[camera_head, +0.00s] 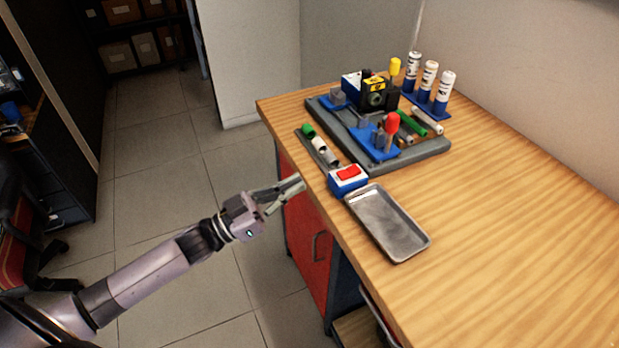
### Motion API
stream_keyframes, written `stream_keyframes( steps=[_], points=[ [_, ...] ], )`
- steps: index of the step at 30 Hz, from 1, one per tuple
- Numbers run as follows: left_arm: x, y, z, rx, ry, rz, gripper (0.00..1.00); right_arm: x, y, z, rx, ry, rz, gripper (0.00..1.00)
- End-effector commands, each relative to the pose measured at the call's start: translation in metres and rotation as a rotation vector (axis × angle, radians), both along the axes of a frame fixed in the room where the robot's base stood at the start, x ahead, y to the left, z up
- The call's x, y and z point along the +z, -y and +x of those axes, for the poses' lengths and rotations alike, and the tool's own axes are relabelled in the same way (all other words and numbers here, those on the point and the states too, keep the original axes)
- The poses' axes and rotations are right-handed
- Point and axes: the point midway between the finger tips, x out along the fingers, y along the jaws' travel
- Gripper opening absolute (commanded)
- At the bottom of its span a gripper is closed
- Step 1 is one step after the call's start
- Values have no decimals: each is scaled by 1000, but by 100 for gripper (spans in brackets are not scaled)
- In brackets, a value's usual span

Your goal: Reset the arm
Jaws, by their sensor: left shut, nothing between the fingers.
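My left arm comes in from the lower left. My left gripper (294,187) is shut and empty. In the picture it shows just left of the workbench's (500,230) left edge, over the red cabinet front. It is apart from the objects on the bench. My right gripper is not in view.
On the bench are a metal tray (390,224), a blue box with a red button (348,179), a grey fixture board (432,151) with blue and black parts, and white cylinders in a blue rack (436,107). The bench's right part is clear. Open tiled floor (160,180) lies left.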

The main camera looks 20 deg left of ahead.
Motion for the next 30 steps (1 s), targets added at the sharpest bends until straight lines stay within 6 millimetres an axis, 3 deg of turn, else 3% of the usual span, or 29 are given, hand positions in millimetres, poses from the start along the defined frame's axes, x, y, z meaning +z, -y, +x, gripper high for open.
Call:
stream_keyframes(
  steps=[20, 23, 25, 29, 30],
  points=[
    [-6, -6, -2, 11, -7, 2, 0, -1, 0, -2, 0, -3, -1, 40],
    [-30, -17, 7, 70, -44, 21, 0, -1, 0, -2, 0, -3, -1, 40],
    [-62, -31, 17, 145, -97, 47, 0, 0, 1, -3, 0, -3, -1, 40],
    [-149, -65, 26, 318, -248, 128, 0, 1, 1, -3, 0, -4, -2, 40],
    [-179, -75, 25, 368, -302, 159, 0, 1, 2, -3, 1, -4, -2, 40]
  ],
)
